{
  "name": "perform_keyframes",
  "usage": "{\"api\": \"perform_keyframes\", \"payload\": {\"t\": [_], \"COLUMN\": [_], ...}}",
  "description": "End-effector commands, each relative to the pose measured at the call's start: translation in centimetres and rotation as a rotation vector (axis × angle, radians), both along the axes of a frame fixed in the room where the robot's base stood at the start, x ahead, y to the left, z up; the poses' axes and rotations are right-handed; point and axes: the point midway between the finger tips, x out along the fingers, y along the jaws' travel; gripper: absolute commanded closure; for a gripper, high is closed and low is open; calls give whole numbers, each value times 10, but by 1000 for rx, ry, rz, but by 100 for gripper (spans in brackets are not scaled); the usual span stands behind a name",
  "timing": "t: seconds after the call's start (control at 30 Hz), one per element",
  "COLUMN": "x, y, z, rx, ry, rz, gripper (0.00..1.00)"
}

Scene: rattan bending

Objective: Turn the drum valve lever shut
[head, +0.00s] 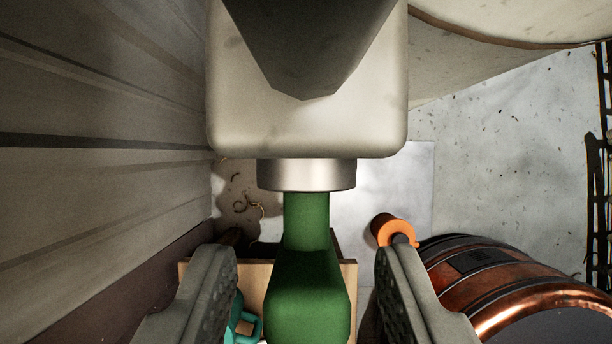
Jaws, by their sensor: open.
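A green lever (308,285) hangs toward me from a silver collar (307,174) under a pale, boxy body (307,125) at top centre. Its near part is wider than its stem. My gripper (306,258) is open, with one grey finger left of the lever and one right of it. A gap shows on each side, so the fingers appear apart from the lever. The lever's near end runs off the bottom edge. I cannot tell its depth relative to the fingertips.
Plank-like siding (100,130) closes off the left. A copper-banded drum (490,285) and an orange-ended roll (397,231) lie right of my right finger. A teal mug (246,326) is low, by a wooden board (258,275). Pale floor (500,140) is open at right.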

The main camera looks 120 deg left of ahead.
Motion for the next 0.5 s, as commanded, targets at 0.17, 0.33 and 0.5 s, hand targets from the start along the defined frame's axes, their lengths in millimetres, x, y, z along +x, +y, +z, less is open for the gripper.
{"api": "perform_keyframes", "payload": {"t": [0.17,0.33,0.5], "x": [5,6,7], "y": [-8,-10,-11], "z": [-20,-29,-30], "rx": [0,-1,0], "ry": [0,1,0], "rz": [0,0,0], "gripper": [58,58,58]}}
